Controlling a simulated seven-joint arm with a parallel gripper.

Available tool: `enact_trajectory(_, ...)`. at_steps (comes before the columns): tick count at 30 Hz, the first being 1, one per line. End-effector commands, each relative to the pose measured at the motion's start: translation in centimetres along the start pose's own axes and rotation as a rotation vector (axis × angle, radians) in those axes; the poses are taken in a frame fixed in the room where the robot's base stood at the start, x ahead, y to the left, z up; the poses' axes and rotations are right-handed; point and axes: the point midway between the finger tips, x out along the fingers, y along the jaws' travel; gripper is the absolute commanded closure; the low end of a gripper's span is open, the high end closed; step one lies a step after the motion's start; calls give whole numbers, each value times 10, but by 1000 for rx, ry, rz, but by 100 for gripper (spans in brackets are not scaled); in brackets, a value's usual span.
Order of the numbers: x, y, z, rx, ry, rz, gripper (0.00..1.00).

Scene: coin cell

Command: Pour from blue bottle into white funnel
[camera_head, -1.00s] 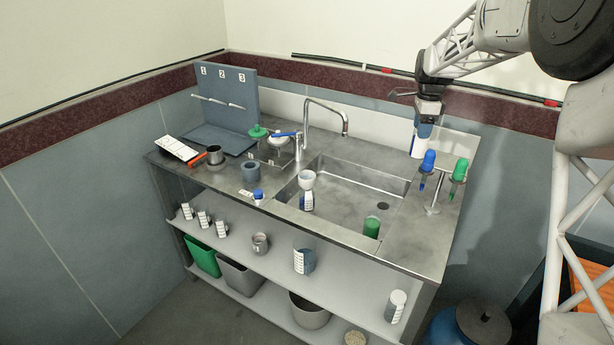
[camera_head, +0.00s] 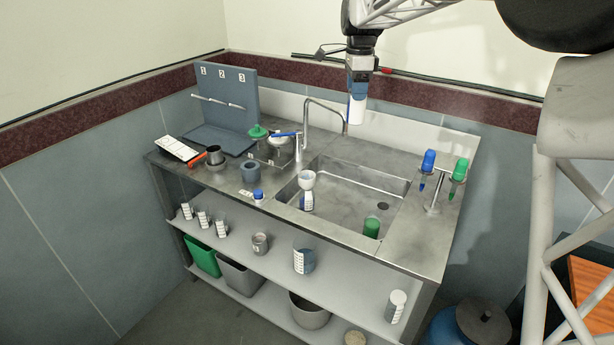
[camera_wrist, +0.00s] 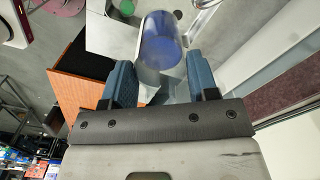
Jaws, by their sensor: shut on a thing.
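My gripper (camera_head: 359,82) is shut on a blue and white bottle (camera_head: 357,108) and holds it upright in the air above the back of the sink, right of the tap. In the wrist view the bottle (camera_wrist: 160,47) sits between the two blue fingers, with blue showing inside its clear body. The white funnel (camera_head: 307,179) sits on top of a white-labelled container (camera_head: 306,200) at the front left edge of the sink. The bottle is higher than the funnel, behind it and to its right, well apart from it.
The curved tap (camera_head: 306,125) rises left of the held bottle. A stand with blue (camera_head: 428,161) and green (camera_head: 460,170) droppers is on the right. A green container (camera_head: 372,227) stands at the sink's front.

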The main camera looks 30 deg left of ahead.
Motion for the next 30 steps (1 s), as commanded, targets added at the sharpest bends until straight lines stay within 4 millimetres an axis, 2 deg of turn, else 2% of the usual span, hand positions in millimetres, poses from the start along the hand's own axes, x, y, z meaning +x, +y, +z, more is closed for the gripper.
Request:
enact_trajectory(4,-12,3,24,-24,0,0,75)
enact_trajectory(8,-8,-1,43,-43,0,1,75)
enact_trajectory(17,38,-29,71,-69,0,2,75)
enact_trajectory(30,124,-73,121,-114,0,1,75)
